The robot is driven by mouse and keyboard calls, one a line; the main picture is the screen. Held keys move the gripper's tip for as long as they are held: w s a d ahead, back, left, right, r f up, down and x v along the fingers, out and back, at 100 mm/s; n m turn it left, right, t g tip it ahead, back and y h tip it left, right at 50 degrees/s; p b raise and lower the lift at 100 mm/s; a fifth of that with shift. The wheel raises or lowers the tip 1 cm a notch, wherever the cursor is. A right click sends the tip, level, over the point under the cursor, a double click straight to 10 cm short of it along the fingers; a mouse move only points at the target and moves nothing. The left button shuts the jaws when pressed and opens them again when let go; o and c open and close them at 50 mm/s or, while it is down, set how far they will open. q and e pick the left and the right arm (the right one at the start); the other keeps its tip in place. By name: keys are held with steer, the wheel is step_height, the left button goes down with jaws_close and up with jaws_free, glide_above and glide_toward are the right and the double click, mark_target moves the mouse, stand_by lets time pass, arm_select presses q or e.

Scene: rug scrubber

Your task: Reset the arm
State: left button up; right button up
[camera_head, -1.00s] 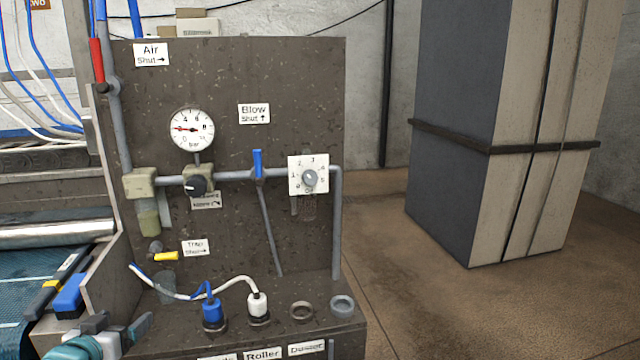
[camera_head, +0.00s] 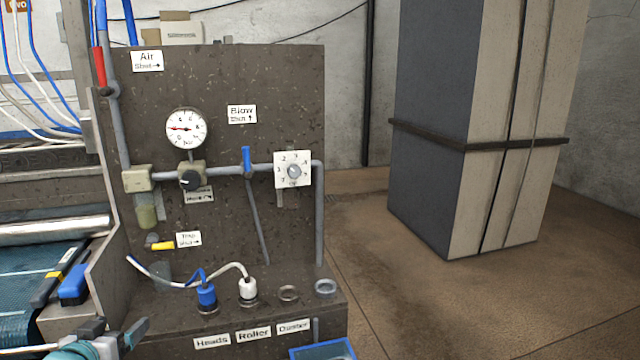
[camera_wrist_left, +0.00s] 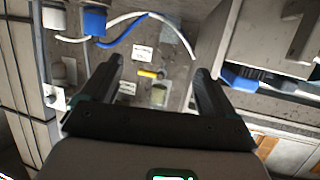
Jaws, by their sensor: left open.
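My left gripper (camera_head: 112,332) shows at the bottom left of the head view, low in front of the control panel and near the machine's blue belt. Its two fingers are apart and nothing is between them. In the left wrist view my left gripper (camera_wrist_left: 160,75) is open and empty, with the panel and its yellow lever (camera_wrist_left: 150,73) beyond the fingers. That yellow lever also shows in the head view (camera_head: 163,245). My right gripper is in neither view.
The dark panel (camera_head: 225,85) carries a gauge (camera_head: 186,128), a dial (camera_head: 293,170) and a red lever (camera_head: 99,67). Blue (camera_head: 206,294) and white (camera_head: 248,288) plugs stand on its ledge. A blue bin (camera_head: 322,350) sits below.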

arm_select(q)
steer(key=s+d+f+g+h+p, duration=0.2)
steer(key=d+f+g+p, duration=0.1)
steer(key=d+f, duration=0.55)
steer(key=s+d+f+g+h+p, duration=0.2)
steer(key=d+f, duration=0.5)
steer(key=d, duration=0.3)
steer(key=s+d+f+g+p, duration=0.1)
steer(key=s+d+f+g, duration=0.2)
steer(key=s, duration=0.5)
steer(key=s+d+f+g+p, duration=0.1)
steer(key=s+d+f+g, duration=0.2)
steer(key=s, duration=0.6)
steer(key=s+d+f+n+g+p, duration=0.1)
steer(key=s+d+f+g, duration=0.2)
steer(key=s+d, duration=0.2)
steer(key=s, duration=0.3)
steer(key=shift+s+f+h, duration=0.35)
steer(key=shift+h, duration=0.05)
